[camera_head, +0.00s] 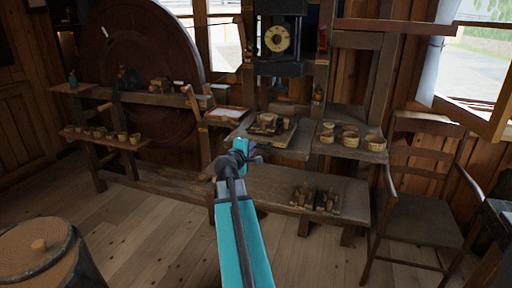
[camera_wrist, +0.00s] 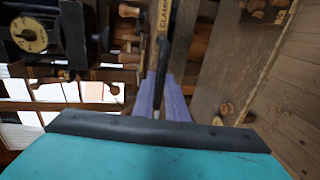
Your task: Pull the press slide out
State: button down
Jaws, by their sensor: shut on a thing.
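My gripper (camera_head: 245,148) reaches the front of the workbench in the head view, just below a low wooden block with turned pieces (camera_head: 268,124). In the wrist view its two purple fingers (camera_wrist: 163,97) are close together, shut on a narrow part between them. I take this part to be the press slide, but the fingers hide most of it. A pale wooden strip lettered "CLAMP" (camera_wrist: 163,17) and a dark thin bar (camera_wrist: 163,55) line up just beyond the fingertips. The head view does not show the held part clearly.
Small round wooden cups (camera_head: 349,137) stand on the bench at right. More small pieces (camera_head: 316,198) sit on the lower shelf. Open floor (camera_head: 150,235) lies between.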

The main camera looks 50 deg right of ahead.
jog(key=shift+f+v, duration=0.25)
jog(key=shift+v, duration=1.1)
jog(key=c, duration=2)
grip_release()
jog(key=shift+c, duration=0.2)
jog(key=shift+a, duration=0.1)
jog(key=b+v, duration=0.5)
jog(key=b, duration=0.1)
jog(key=shift+s+a, duration=0.15)
jog(key=shift+a, duration=0.2)
